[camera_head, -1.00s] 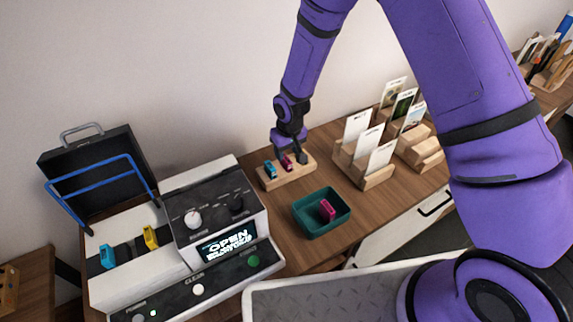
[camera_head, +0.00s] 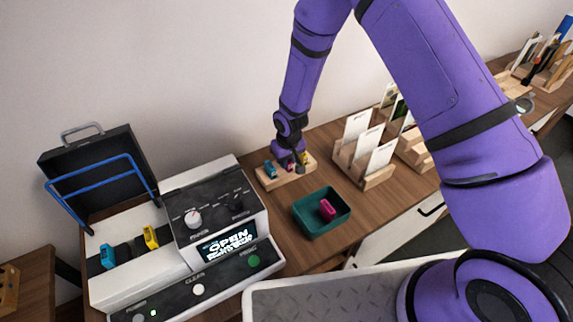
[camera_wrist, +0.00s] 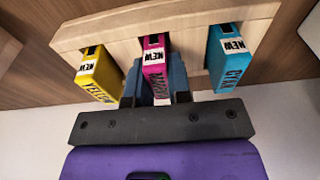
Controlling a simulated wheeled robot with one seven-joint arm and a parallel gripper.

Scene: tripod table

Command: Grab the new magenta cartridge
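The new magenta cartridge (camera_wrist: 153,65) stands in the wooden holder (camera_wrist: 190,27), between a yellow cartridge (camera_wrist: 98,72) and a cyan cartridge (camera_wrist: 228,58); all three carry NEW labels. My gripper (camera_wrist: 155,75) has its fingers on either side of the magenta cartridge. Whether the fingers press on it cannot be told. In the head view my gripper (camera_head: 291,163) is low over the holder (camera_head: 288,177) and partly hides the cartridges. The cyan cartridge (camera_head: 270,169) shows at the holder's left.
A teal bin (camera_head: 322,223) holding another magenta cartridge (camera_head: 327,209) stands in front of the holder. The printer (camera_head: 213,216), with its lid open and cyan (camera_head: 107,256) and yellow (camera_head: 150,237) cartridges in it, is at left. Wooden card racks (camera_head: 366,178) stand at right.

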